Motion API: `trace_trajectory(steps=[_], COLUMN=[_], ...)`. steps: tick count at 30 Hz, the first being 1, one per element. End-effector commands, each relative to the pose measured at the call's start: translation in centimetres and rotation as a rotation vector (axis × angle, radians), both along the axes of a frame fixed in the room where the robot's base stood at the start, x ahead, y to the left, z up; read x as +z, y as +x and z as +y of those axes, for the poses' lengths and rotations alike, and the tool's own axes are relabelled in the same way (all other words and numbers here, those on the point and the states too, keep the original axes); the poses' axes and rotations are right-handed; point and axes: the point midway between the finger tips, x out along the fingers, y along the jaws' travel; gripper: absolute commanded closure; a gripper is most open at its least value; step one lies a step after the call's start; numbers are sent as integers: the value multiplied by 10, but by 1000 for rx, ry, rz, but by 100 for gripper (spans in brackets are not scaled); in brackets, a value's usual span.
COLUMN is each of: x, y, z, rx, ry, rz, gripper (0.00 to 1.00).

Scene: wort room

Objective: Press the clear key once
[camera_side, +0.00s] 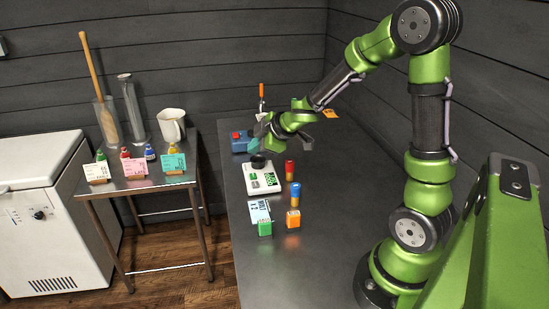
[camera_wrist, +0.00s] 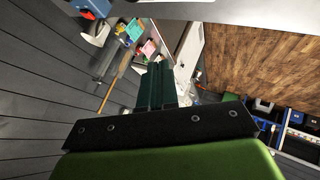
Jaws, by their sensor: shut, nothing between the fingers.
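I cannot make out which key is the clear key. My gripper (camera_side: 257,140) is above the bench near the far end of the device, with teal fingers close together and nothing seen between them. In the wrist view my gripper's fingers (camera_wrist: 158,70) are pressed together, and the device is not clearly seen there.
A blue box with a red button (camera_side: 238,142) stands beside my gripper. Coloured blocks (camera_side: 291,192) and a label card (camera_side: 260,212) stand near the device. A metal side table (camera_side: 140,185) holds cards, bottles and a jug (camera_side: 172,125).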

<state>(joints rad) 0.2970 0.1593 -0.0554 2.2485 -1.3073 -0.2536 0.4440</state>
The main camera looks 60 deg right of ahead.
Motion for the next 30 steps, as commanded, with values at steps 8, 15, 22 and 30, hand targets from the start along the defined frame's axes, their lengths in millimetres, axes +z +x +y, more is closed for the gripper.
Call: trace_trajectory(steps=[8, 15, 22, 30], x=[-15, -40, -70, -87], y=[0, 0, 0, 0], z=[2, 2, 1, 0], rx=[4, 2, 2, 0], ry=[8, 4, 0, -1], rz=[5, 7, 4, -1], gripper=[100, 100, 100, 100])
